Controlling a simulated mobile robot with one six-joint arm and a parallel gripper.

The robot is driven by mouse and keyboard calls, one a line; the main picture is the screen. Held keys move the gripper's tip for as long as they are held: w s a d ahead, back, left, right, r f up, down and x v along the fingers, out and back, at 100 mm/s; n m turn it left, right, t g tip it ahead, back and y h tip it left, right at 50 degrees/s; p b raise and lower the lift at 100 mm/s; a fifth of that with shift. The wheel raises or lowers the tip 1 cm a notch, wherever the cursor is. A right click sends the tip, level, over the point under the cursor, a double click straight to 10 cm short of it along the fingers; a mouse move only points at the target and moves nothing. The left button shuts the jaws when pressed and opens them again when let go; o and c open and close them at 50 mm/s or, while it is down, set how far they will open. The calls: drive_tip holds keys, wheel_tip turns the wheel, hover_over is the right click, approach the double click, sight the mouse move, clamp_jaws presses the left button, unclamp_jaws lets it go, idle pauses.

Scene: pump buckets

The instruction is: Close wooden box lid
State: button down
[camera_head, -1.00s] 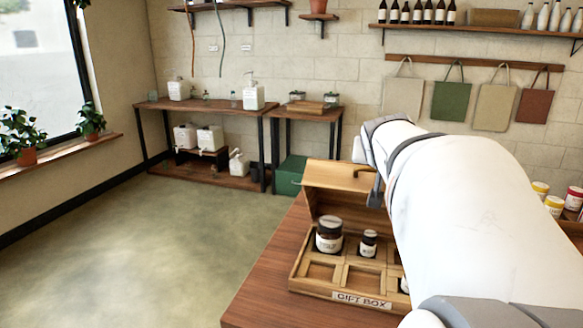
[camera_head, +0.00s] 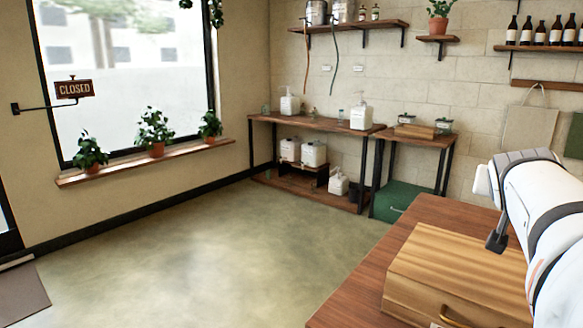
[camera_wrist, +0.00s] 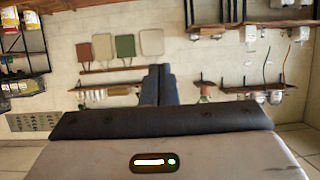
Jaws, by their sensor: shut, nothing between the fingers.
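The wooden box (camera_head: 405,300) stands on the dark wooden table at the lower right of the head view. Its lid (camera_head: 450,258) lies down over the box top, and a brass handle (camera_head: 455,318) shows at its front. The jars inside are hidden. The box's lower front is cut off by the picture edge, so I cannot tell whether a small gap is left. My gripper (camera_head: 496,243) is at the right part of the lid, its dark fingers at or just above the wood. In the wrist view the fingers (camera_wrist: 158,85) are together and empty.
The table (camera_head: 365,290) has bare wood left of the box. A green chest (camera_head: 400,203) and a side table (camera_head: 415,135) stand behind it. The floor (camera_head: 220,250) to the left is open. Potted plants (camera_head: 155,135) line the window sill.

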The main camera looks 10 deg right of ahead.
wheel_tip(320, 180, up, 10)
drive_tip(key=p, duration=0.3)
drive_tip(key=w+a+f+n+g+y+p, duration=0.1)
drive_tip(key=a+f+n+y+p, duration=0.15)
drive_tip(key=a+f+p, duration=0.35)
drive_tip(key=a+f+n+g+y+p, duration=0.1)
drive_tip(key=a+n+y+p, duration=0.2)
drive_tip(key=a, duration=0.6)
drive_tip(key=s+a+f+n+g+y+p, duration=0.1)
drive_tip(key=s+a+f+g+y+p, duration=0.1)
drive_tip(key=s+a+f+p, duration=0.2)
drive_tip(key=s+a+f+n+g+y+p, duration=0.2)
drive_tip(key=s+a+f+g+p, duration=0.1)
drive_tip(key=s+a, duration=0.4)
drive_tip(key=a+f+p, duration=0.1)
drive_tip(key=a+p, duration=0.1)
drive_tip(key=a, duration=0.1)
drive_tip(key=shift+s+a+f, duration=0.2)
drive_tip(key=shift+a+f, duration=0.05)
